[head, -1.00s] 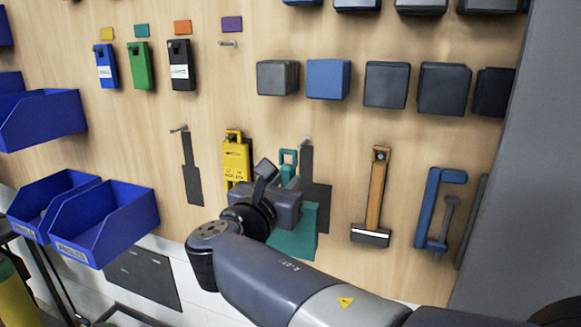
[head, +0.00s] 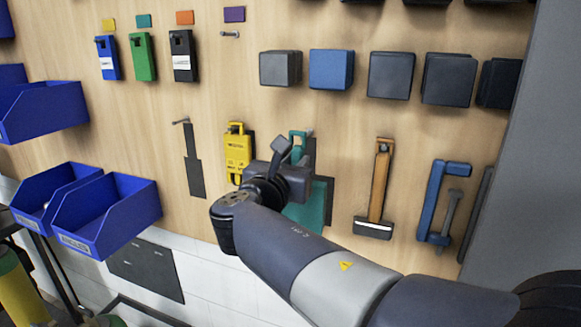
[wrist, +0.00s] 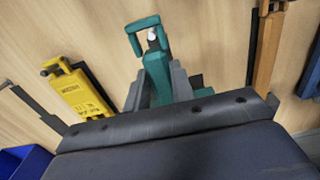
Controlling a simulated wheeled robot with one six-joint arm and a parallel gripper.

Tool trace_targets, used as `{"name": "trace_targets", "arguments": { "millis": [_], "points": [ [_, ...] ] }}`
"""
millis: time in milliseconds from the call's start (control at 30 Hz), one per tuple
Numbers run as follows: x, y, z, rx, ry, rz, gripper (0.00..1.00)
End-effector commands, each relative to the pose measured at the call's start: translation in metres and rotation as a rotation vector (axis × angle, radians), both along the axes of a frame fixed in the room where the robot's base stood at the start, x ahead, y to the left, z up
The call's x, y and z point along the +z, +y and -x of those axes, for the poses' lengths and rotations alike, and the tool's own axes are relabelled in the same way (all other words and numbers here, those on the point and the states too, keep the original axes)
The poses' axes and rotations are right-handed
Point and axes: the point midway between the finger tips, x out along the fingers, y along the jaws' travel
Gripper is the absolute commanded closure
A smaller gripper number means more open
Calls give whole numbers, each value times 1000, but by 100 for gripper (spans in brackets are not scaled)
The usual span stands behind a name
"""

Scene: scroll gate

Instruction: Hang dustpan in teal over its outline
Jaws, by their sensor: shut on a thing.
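The teal dustpan (head: 309,212) is in my gripper in front of the board, its loop handle up and its pan low. My gripper (wrist: 160,84) is shut on its handle; my wrist hides the middle in the head view. The dark dustpan outline (head: 327,188) shows behind it, mostly covered, along the right side. The peg (head: 310,131) stands at the outline's top, just right of the handle loop. In the wrist view the peg's tip (wrist: 152,36) shows within the teal loop (wrist: 137,24). Whether the loop rests on the peg, I cannot tell.
A yellow tool (head: 238,156) hangs close on the left, and an orange-handled brush (head: 380,190) on the right. A bare outline with a peg (head: 193,160) is further left. Blue bins (head: 110,215) stick out at lower left; grey and blue boxes (head: 331,70) sit above.

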Motion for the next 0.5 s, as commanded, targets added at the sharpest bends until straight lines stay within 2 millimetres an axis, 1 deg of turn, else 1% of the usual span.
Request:
{"name": "trace_targets", "arguments": {
  "millis": [500],
  "points": [
    [-2,-13,-29,-2,0,0,100]
  ]
}}
